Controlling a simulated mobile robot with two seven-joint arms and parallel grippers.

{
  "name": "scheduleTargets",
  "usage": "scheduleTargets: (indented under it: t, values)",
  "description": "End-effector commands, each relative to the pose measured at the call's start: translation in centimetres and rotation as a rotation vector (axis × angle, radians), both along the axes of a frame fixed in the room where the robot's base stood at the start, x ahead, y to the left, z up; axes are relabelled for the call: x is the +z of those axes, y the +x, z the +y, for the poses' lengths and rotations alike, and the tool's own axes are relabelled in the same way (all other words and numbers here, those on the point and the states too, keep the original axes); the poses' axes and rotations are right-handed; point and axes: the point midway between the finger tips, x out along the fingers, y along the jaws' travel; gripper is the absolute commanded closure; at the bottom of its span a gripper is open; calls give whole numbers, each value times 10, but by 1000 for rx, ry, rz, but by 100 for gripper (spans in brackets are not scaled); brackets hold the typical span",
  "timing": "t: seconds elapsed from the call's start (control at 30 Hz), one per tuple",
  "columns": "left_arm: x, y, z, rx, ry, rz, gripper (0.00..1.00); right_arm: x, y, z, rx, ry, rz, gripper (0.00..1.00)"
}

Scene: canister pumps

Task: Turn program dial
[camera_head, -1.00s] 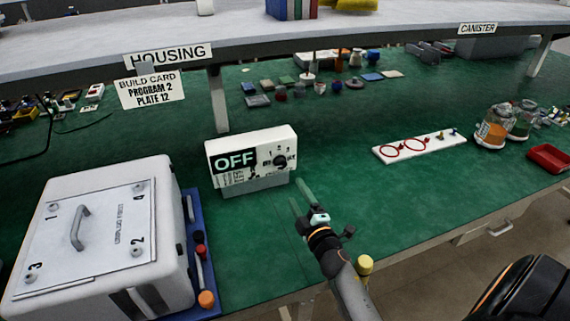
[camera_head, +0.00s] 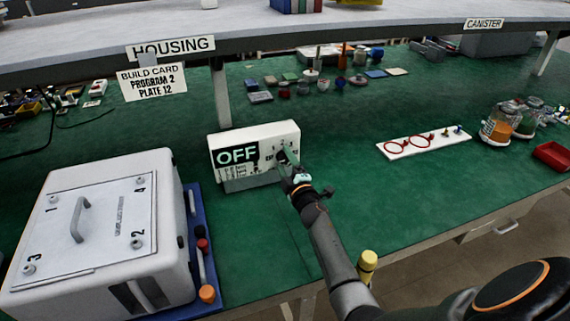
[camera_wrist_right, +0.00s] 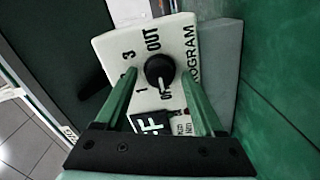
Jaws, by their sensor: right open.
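The white program box (camera_head: 230,142) stands upright on the green bench in the head view, with a black sign reading OFF (camera_head: 237,155) on its front. My right gripper (camera_head: 286,156) is at the box's right front and hides most of the dial there. In the right wrist view the black round program dial (camera_wrist_right: 159,70) shows on the box face (camera_wrist_right: 118,48), with marks such as 1, 3 and OUT around it. The green fingers of my right gripper (camera_wrist_right: 160,90) are open, one on each side of the dial; I cannot tell whether they touch it. My left gripper is not in view.
A white housing (camera_head: 100,225) with a handle sits at the left front, beside a blue tray (camera_head: 208,262) with tools. A white board with red rings (camera_head: 425,143) lies to the right. The build card (camera_head: 152,83) reads PROGRAM 2, PLATE 12. Bench between box and board is clear.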

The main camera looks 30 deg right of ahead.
Motion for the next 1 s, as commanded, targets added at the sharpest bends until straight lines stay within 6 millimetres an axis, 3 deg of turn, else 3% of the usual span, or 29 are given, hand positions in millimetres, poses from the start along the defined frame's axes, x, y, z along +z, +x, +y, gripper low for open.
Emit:
scheduleTargets:
  t: [0.27, 0.87, 1.0]
  values:
    - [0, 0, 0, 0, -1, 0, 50, 0, 1, 0, 0, -1, 0, 30]
    - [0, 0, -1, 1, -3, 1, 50, 0, 1, 0, 0, -1, 0, 97]
    - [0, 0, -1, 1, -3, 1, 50, 0, 1, 0, 0, -1, 0, 100]
